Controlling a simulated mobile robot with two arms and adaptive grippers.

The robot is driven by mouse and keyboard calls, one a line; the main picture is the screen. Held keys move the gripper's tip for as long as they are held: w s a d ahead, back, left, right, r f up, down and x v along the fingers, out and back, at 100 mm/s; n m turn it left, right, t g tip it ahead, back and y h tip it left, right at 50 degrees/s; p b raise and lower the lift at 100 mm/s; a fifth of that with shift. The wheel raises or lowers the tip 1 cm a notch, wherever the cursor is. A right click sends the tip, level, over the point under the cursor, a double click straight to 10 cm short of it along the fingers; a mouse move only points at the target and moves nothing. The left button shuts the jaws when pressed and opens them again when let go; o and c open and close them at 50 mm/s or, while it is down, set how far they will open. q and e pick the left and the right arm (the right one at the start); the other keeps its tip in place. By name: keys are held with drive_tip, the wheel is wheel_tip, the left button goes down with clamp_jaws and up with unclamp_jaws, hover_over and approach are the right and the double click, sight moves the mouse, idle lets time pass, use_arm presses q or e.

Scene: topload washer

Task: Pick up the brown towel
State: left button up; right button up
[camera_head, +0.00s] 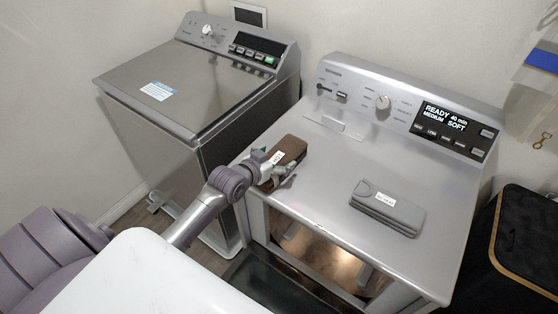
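The brown towel (291,146) is a folded, dark brown bundle with a small white label. It lies at the left front edge of the right-hand machine's top. My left gripper (275,167) is at the towel's near end, with its fingers spread apart and overlapping the towel in the picture. The fingers look open; whether they touch the towel is hard to see. The gripper hides part of the towel's near side. My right gripper is not in view.
A folded grey towel (388,207) with a white label lies on the right-hand machine's top (335,165), which is otherwise clear. Its raised control panel (400,108) stands behind. A closed topload washer (180,88) stands to the left. A black bin (522,240) is at the right.

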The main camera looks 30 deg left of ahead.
use_arm(q)
drive_tip(key=c, duration=1)
drive_tip(key=shift+c, duration=0.4)
drive_tip(key=shift+w+r, duration=0.1)
drive_tip(key=shift+r, duration=0.05)
